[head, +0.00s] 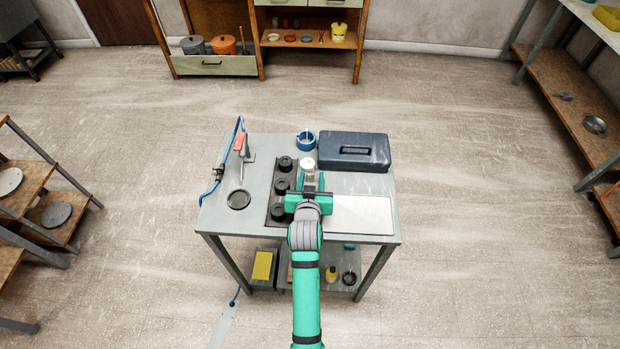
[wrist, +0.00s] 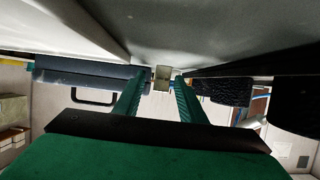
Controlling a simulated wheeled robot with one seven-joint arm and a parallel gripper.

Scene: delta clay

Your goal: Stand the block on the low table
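A small pale beige block (wrist: 162,78) shows between and just past my fingertips in the wrist view. My gripper (wrist: 161,75) has its two green fingers apart, with a narrow gap beside the block; I see no clear contact. In the head view my gripper (head: 309,184) reaches forward low over the grey metal table (head: 265,146), right of a black rack. A pale round-topped piece (head: 307,163) stands just beyond the fingers; I cannot tell whether it is the same block. My gripper hides part of this area.
A dark blue toolbox (head: 354,151) and a blue ring (head: 306,140) lie at the back of the table. A black rack with round knobs (head: 279,187) is left of my gripper. A pale board (head: 358,214) lies at right. A red-handled clamp (head: 239,145) stands at left.

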